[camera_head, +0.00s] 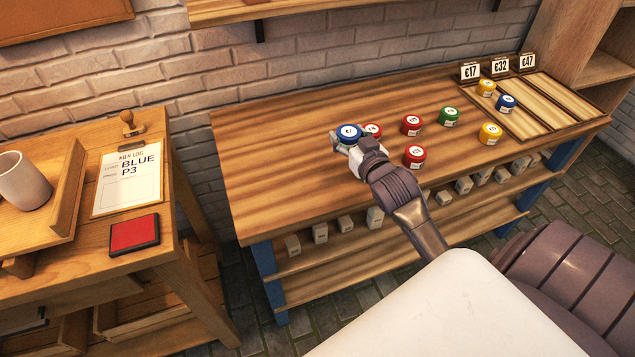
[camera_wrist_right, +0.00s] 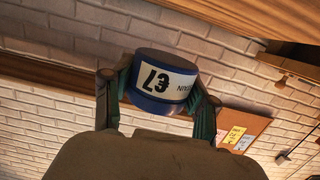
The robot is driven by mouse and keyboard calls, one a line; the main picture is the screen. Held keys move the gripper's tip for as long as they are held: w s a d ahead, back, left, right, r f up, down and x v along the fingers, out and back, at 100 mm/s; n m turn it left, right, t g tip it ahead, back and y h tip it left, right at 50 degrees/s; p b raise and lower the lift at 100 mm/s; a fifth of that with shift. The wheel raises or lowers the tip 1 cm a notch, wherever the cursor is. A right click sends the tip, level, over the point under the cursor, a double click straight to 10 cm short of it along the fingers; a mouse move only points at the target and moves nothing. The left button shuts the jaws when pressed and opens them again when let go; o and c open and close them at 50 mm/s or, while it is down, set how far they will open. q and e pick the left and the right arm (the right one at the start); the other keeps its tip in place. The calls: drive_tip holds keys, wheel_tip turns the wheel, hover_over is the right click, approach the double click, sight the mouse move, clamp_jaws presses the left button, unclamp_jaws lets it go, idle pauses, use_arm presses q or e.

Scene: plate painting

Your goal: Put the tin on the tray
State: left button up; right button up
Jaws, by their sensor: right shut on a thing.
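My right gripper (camera_head: 345,143) is shut on a blue tin (camera_head: 349,130) with a pale top, near the middle of the workbench. In the right wrist view the blue tin (camera_wrist_right: 165,80) sits between the two fingers, its white label facing the camera. A wooden tray (camera_head: 62,212) with raised edges lies on the left table and bears a pale cup. A wooden rack (camera_head: 545,120) with several lanes and price cards is at the workbench's right end. A yellow tin (camera_head: 487,88) and another blue tin (camera_head: 506,103) stand in the rack. My left gripper is not in view.
Red tins (camera_head: 411,124), a green tin (camera_head: 449,116) and a yellow tin (camera_head: 490,133) stand on the workbench (camera_head: 270,150). A clipboard (camera_head: 127,180), a red pad (camera_head: 134,235) and a stamp (camera_head: 130,122) are on the left table. The workbench's left part is clear.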

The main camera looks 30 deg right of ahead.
hover_over(317, 188)
wheel_tip(317, 188, down, 5)
drive_tip(key=shift+f, duration=0.55)
wheel_tip(317, 188, down, 3)
drive_tip(key=shift+r+p, duration=0.15)
drive_tip(key=shift+p, duration=0.2)
drive_tip(key=shift+f, duration=0.2)
drive_tip(key=o, duration=1.2)
drive_tip(key=shift+o, duration=0.2)
drive_tip(key=shift+f+b, duration=0.3)
drive_tip(key=shift+b, duration=0.4)
drive_tip(key=v, duration=1.4)
drive_tip(key=shift+r+b, duration=0.2)
drive_tip(key=shift+b, duration=0.15)
